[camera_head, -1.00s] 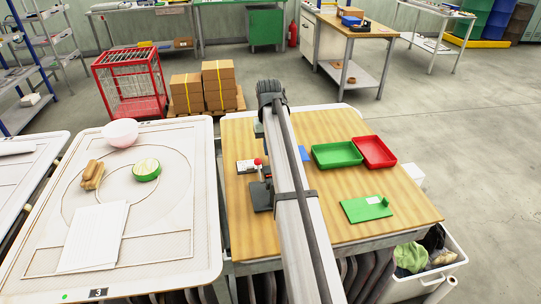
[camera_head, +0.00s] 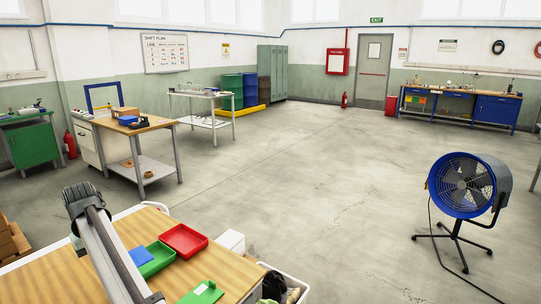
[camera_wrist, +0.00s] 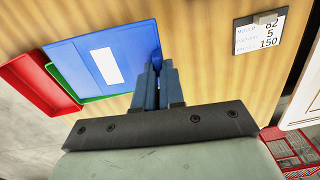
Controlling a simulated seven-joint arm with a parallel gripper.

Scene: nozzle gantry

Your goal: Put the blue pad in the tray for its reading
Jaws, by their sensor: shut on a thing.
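The blue pad (camera_wrist: 122,65) is a flat blue plate with a white label, large in the wrist view. My gripper (camera_wrist: 157,66) is shut on it at its right edge. The green tray (camera_wrist: 62,84) is mostly hidden behind the pad, its rim showing at the pad's left and lower edges. The pad's height above the tray cannot be told. My fingers are hidden in the head view behind my arm.
A red tray (camera_head: 183,240) stands beside the green one. A green plate (camera_head: 203,293) lies nearer on the wooden bench. A card with printed numbers (camera_wrist: 260,38) lies on the bench in the wrist view. A bin (camera_head: 287,284) stands at the bench's right.

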